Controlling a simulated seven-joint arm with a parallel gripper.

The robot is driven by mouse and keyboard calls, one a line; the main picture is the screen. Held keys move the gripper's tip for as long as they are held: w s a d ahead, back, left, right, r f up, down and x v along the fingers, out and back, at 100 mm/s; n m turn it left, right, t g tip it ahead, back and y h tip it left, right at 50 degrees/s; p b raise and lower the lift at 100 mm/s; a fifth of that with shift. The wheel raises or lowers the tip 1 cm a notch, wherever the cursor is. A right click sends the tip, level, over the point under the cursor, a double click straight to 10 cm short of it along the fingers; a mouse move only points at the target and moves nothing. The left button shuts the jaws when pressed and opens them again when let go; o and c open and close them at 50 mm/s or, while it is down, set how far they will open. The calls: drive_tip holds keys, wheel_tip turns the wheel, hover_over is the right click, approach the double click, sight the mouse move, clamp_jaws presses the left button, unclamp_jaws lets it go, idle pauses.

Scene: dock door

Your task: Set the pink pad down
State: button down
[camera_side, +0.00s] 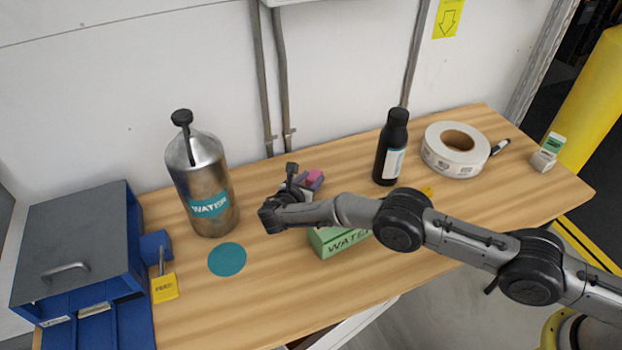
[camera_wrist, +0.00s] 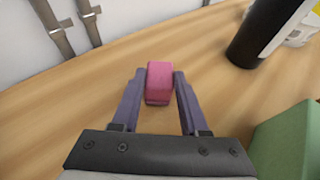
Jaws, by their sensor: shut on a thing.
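The pink pad (camera_side: 315,176) is a small block in the middle of the table area, between the steel bottle and the black bottle. In the wrist view the pad (camera_wrist: 159,82) sits between the two purple fingers of my gripper (camera_wrist: 158,75). My gripper (camera_side: 309,182) is shut on it in the side view, where the fingers hide part of it. Bare wood shows beyond and around the pad. I cannot tell whether its underside touches the wood or is a little above it.
A green box (camera_side: 338,240) stands close by, partly behind my arm. A black bottle (camera_side: 391,150) and tape roll (camera_side: 456,149) are right. Wood (camera_side: 275,285) is clear in front.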

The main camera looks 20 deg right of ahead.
drive_tip(key=shift+f, duration=0.15)
drive_tip(key=shift+c, duration=2.1)
unclamp_jaws()
drive_tip(key=shift+r, duration=0.25)
drive_tip(key=v, duration=1.2)
drive_tip(key=shift+d, duration=0.1)
